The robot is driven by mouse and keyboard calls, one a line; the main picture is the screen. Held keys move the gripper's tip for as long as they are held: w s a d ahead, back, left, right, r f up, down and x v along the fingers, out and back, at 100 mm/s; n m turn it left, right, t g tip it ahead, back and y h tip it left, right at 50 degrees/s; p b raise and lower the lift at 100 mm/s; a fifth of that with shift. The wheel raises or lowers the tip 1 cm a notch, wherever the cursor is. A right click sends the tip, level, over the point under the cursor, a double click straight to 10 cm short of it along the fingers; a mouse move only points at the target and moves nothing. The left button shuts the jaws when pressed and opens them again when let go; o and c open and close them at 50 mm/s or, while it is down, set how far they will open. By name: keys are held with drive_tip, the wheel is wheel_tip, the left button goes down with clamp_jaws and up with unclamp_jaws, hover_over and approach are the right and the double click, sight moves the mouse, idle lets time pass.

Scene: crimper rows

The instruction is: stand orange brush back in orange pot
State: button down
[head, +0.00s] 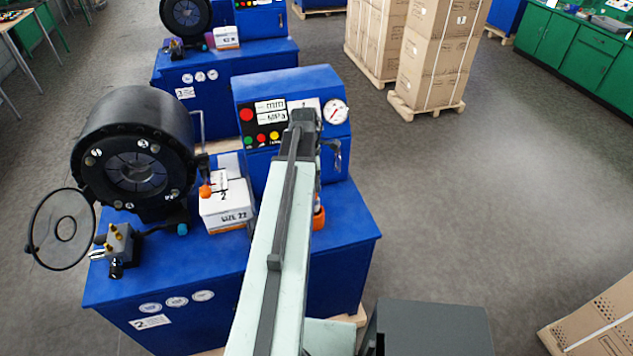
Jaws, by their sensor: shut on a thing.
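My arm rises through the middle of the head view and bends down at its top, hiding most of my gripper (317,188). Only a thin dark edge of the gripper shows, to the right of the arm. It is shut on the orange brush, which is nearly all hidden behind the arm. Directly below is an orange shape with a pale band, seemingly the orange pot (319,217), on the right part of the blue bench top. The arm covers its left side. I cannot tell whether the brush is inside the pot or above it.
A black crimper head (135,150) stands on the blue bench (210,270), with a small orange ball (205,191) beside it. A white SIZE 22 box (225,213) is left of my arm. A control panel (292,110) stands behind. Stacked cartons (435,55) stand farther back; open floor lies right.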

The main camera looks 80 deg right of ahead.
sight(317, 202)
drive_tip(key=shift+f+b, duration=3.75)
drive_tip(key=shift+f, duration=0.1)
drive_tip(key=c, duration=1.2)
unclamp_jaws()
drive_tip(key=shift+c, duration=0.2)
drive_tip(key=shift+r, duration=0.15)
wheel_tip(317, 202, up, 8)
drive_tip(key=w+p, duration=0.1)
drive_tip(key=p, duration=0.7)
drive_tip(key=shift+f, duration=0.25)
